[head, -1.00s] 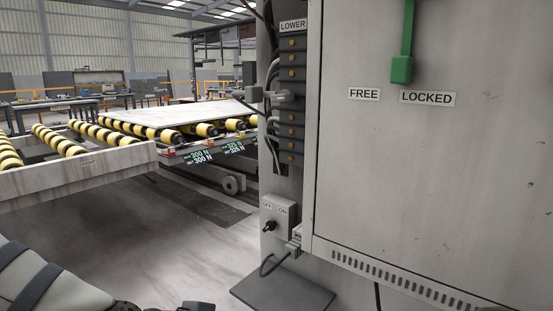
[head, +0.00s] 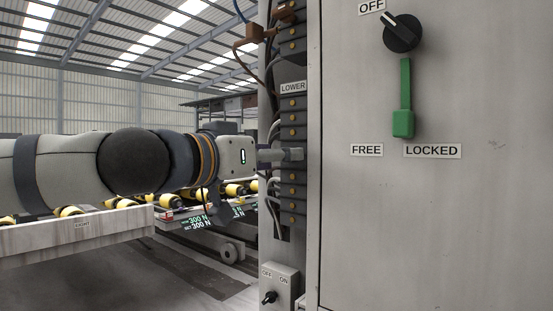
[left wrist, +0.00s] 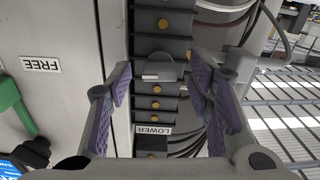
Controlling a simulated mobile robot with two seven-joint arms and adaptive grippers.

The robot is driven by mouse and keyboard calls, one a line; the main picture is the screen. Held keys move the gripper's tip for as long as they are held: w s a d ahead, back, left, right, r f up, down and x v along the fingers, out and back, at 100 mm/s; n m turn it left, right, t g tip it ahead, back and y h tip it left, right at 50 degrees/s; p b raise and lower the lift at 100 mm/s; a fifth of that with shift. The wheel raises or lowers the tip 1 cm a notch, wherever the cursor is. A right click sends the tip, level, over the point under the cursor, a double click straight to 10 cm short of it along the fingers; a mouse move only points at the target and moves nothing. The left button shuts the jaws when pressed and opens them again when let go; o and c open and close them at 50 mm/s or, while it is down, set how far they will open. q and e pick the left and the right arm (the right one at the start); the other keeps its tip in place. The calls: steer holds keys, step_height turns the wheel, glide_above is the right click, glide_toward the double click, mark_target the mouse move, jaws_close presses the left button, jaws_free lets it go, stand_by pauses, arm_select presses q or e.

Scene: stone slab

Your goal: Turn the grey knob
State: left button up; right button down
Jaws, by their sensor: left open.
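The grey knob (head: 292,155) sticks out from the dark terminal strip on the cabinet's left side, below the LOWER label. In the left wrist view the knob (left wrist: 160,68) shows as a rounded grey piece with a pale mark, in front of the strip. My left gripper (head: 240,157) comes in from the left, level with the knob. In the left wrist view its two purple-padded fingers (left wrist: 165,88) are spread apart, one on each side of the strip, with nothing held between them. I cannot tell how far the fingertips are from the knob. My right gripper is not in view.
The cabinet door (head: 450,220) carries a black OFF knob (head: 402,33) and a green handle (head: 403,115) pointing down. A small switch box (head: 279,286) sits low on the left. Loose cables (head: 272,130) run beside the strip. A roller conveyor (head: 75,235) stands behind my arm.

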arm_select(q)
steer(key=shift+w+d, duration=0.2)
steer(key=shift+c, duration=0.6)
jaws_close()
